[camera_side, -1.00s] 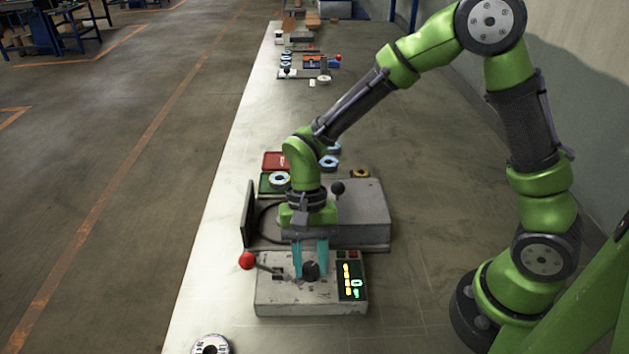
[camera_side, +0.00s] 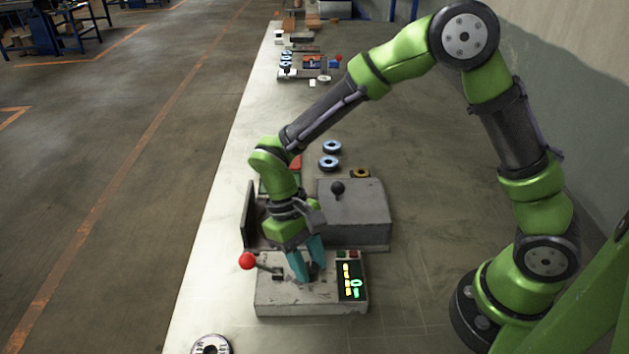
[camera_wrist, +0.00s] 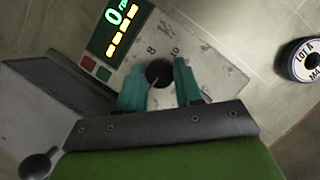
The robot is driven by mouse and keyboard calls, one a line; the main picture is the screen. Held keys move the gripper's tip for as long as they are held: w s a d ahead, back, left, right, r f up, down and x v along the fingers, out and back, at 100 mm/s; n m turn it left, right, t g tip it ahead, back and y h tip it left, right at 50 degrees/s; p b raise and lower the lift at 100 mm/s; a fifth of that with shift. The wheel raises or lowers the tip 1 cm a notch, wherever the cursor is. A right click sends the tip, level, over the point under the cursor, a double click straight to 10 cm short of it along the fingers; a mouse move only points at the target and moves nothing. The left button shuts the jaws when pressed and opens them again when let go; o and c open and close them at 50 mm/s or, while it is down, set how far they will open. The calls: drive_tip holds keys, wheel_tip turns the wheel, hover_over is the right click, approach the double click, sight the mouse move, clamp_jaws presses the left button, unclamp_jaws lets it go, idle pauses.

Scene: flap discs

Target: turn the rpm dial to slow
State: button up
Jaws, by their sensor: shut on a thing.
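The black round rpm dial (camera_wrist: 158,72) stands on the top of a grey control box (camera_side: 285,299). Numbers that look like 8 and 10 are printed by it, and a pale pointer mark shows on it. My gripper (camera_wrist: 160,84) has its two teal fingers on either side of the dial, shut on it. In the side view my gripper (camera_side: 308,271) reaches down onto the box, and its fingers hide most of the dial. A display (camera_wrist: 118,25) on the box shows a green 0 and yellow bars; I cannot read a slow mark.
A red-knobbed lever (camera_side: 247,261) sticks out at the box's left. A grey machine block with a black knob (camera_side: 338,188) stands close behind. Blue flap discs (camera_side: 329,162) lie beyond it. A white-labelled disc (camera_side: 211,345) lies at the front. The bench to the right is clear.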

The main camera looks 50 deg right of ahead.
idle(0.5)
drive_tip(key=o, duration=1)
drive_tip(key=shift+r, duration=0.1)
drive_tip(key=v, duration=1.6)
drive_tip(key=shift+w+r, duration=0.1)
drive_tip(key=shift+r, duration=0.3)
drive_tip(key=s+d+r+m+t, duration=0.1)
drive_tip(key=s+d+t, duration=0.3)
drive_tip(key=s+d+r+m+t+y, duration=0.1)
drive_tip(key=s+d+t, duration=0.3)
drive_tip(key=d, duration=0.1)
drive_tip(key=s+d+r+m+t+y, duration=0.1)
drive_tip(key=s+d+r+m+t, duration=0.1)
drive_tip(key=s+d, duration=0.3)
drive_tip(key=shift+s+d+t, duration=0.1)
drive_tip(key=shift+d+t, duration=0.15)
drive_tip(key=shift+t, duration=0.65)
